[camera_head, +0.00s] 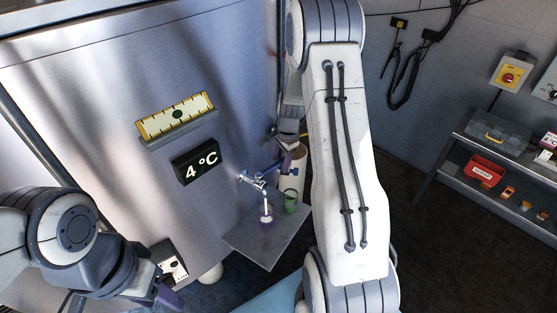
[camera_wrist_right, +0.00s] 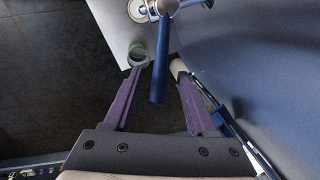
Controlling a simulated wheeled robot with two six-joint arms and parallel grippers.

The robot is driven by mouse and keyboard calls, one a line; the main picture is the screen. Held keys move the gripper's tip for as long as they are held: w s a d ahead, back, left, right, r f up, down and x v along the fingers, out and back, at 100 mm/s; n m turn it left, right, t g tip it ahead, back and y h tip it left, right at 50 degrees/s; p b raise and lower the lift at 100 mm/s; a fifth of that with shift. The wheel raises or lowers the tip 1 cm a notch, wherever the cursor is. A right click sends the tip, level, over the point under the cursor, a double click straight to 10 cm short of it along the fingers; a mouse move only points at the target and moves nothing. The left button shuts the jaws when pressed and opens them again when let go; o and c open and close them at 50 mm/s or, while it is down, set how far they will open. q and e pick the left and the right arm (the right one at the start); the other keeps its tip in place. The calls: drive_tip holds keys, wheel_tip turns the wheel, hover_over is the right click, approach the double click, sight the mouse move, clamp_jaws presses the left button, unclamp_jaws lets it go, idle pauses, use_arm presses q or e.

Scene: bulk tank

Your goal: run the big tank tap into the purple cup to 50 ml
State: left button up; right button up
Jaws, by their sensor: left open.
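The big steel tank (camera_head: 110,110) has a metal tap (camera_head: 252,180) with a blue handle (camera_head: 270,168). The small purple cup (camera_head: 266,221) stands on the grey shelf under the tap. White shows at its top; its level and any stream are too small to read. A round pale rim under the tap shows in the right wrist view (camera_wrist_right: 137,11). My right gripper (camera_wrist_right: 157,68) is open, its purple fingers apart on either side of the blue handle (camera_wrist_right: 158,85); in the head view it is partly hidden by my arm. My left gripper (camera_head: 168,292) is open and empty, low at the left.
A green cup (camera_head: 291,201) stands right of the purple cup on the shelf (camera_head: 262,248). A cream cylinder (camera_head: 297,160) stands behind it. The tank carries a 4 °C display (camera_head: 195,162) and a yellow gauge (camera_head: 175,116). A bench (camera_head: 455,145) with boxes is far right.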

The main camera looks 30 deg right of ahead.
drive_tip(key=shift+r, duration=0.5)
use_arm(q)
wheel_tip(320, 180, down, 2)
drive_tip(key=shift+f+b, duration=0.25)
drive_tip(key=shift+b, duration=1)
use_arm(e)
wheel_tip(320, 180, up, 9)
drive_tip(key=s, duration=0.2)
drive_tip(key=shift+r, duration=0.15)
drive_tip(key=shift+d, duration=0.1)
